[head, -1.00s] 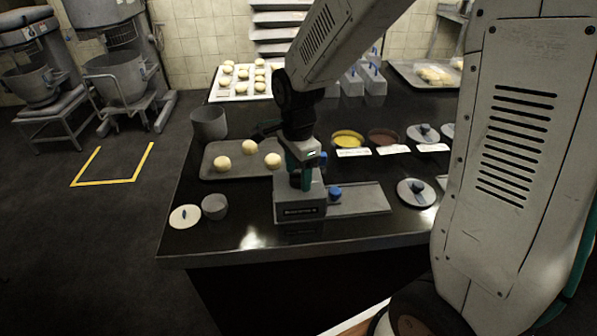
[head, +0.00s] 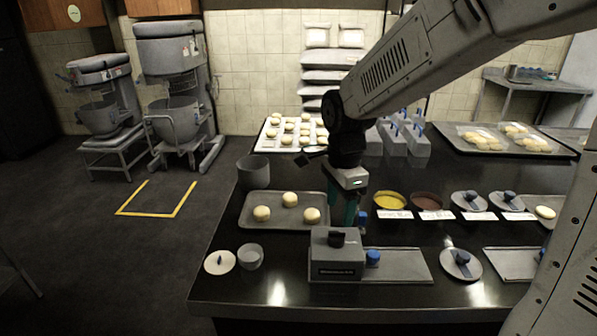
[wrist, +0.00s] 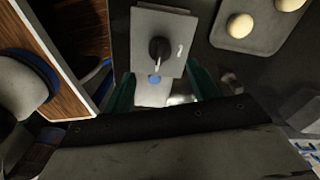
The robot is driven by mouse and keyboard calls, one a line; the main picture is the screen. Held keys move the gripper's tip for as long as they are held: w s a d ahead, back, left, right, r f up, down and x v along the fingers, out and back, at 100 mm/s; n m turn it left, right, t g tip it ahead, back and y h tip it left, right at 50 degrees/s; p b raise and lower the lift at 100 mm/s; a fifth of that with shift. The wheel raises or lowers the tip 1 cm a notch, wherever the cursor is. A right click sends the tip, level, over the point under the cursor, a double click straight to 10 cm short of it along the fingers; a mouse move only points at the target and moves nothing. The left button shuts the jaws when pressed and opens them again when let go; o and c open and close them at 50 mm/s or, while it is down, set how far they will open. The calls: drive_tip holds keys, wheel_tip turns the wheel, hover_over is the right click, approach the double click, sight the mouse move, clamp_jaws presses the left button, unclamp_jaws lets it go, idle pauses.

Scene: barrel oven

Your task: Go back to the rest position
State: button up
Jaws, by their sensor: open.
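My gripper (head: 349,207) hangs above the dark counter in the head view, just behind and above a grey box-shaped device (head: 336,262) with a dark knob on top and a blue knob at its side. In the wrist view the green fingers of my gripper (wrist: 163,90) stand wide apart with nothing held between them. The grey device (wrist: 157,32) lies beyond them, seen from above with its dark knob.
A tray (head: 250,219) with dough balls lies left of my gripper. A pot (head: 252,172), a small cup (head: 250,256) and a round lid (head: 219,262) stand nearby. Yellow and brown bowls, lidded pots and labels are at right. Floor at left is free around the mixers.

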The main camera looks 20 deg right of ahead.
drive_tip(key=shift+n, duration=0.4)
drive_tip(key=s+d+r+n, duration=0.1)
drive_tip(key=s+r+n, duration=0.1)
drive_tip(key=s+n, duration=0.3)
drive_tip(key=s+d+r+n+t, duration=0.1)
drive_tip(key=s+r+n, duration=0.2)
drive_tip(key=s+n, duration=0.3)
drive_tip(key=s+d+r+n, duration=0.1)
drive_tip(key=s+n, duration=0.4)
drive_tip(key=s, duration=0.6)
drive_tip(key=shift+s+r, duration=0.15)
drive_tip(key=shift+r, duration=0.65)
